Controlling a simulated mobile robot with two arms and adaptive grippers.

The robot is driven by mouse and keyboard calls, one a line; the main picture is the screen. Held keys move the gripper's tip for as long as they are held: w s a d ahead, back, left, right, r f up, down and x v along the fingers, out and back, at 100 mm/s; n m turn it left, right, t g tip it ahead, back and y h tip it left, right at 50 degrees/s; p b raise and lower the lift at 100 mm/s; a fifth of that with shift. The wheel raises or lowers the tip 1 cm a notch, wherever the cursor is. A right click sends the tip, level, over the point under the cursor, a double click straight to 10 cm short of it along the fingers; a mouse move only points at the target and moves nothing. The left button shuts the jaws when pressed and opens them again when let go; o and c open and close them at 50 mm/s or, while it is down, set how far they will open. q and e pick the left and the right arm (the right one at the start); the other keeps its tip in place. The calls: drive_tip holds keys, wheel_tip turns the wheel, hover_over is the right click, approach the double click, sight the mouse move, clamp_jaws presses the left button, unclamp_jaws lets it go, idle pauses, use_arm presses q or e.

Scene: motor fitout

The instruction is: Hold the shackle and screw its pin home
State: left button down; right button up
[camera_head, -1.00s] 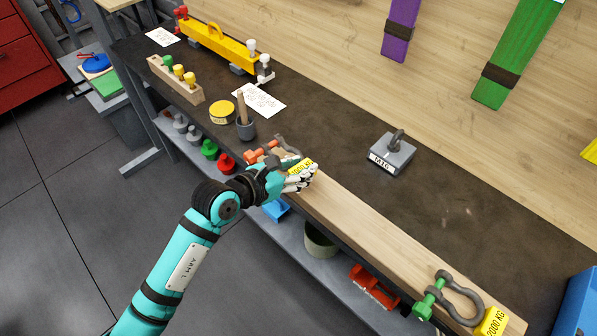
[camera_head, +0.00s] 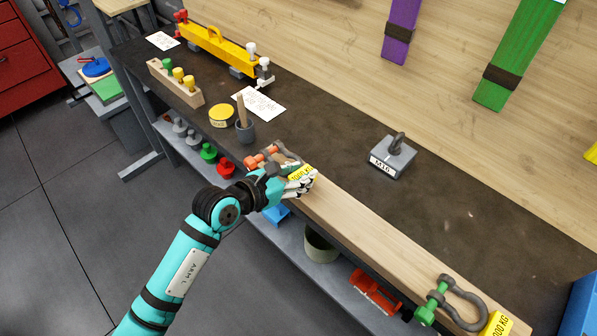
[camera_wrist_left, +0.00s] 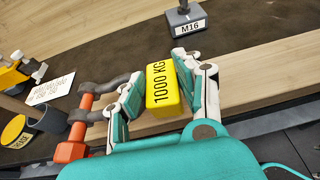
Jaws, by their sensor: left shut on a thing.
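A grey shackle (camera_head: 287,158) with an orange pin (camera_head: 265,157) lies near the far end of the wooden beam. In the left wrist view, the shackle (camera_wrist_left: 100,88) and orange pin (camera_wrist_left: 80,125) are left of my fingers. A yellow 1000 KG block (camera_wrist_left: 163,85) sits at the shackle's bow end; the join is hidden behind a finger. My left gripper (camera_head: 302,181) is shut on this yellow block, with a finger on either side in the left wrist view (camera_wrist_left: 158,72). How deep the pin sits, I cannot tell. My right gripper is not in view.
The wooden beam (camera_head: 385,235) runs along the bench front. A second shackle with a green pin (camera_head: 430,303) lies at its near end. A grey M16 block (camera_head: 393,155) stands behind. A dark pot (camera_head: 245,131) and yellow tin (camera_head: 221,115) stand left. The dark bench middle is clear.

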use_arm(q)
drive_tip(key=shift+f+b, duration=0.4)
drive_tip(key=shift+f, duration=0.1)
drive_tip(key=shift+f, duration=0.35)
drive_tip(key=shift+f+b, duration=0.35)
drive_tip(key=shift+b, duration=0.1)
drive_tip(key=c, duration=0.9)
unclamp_jaws()
drive_tip(key=shift+f, duration=0.1)
clamp_jaws()
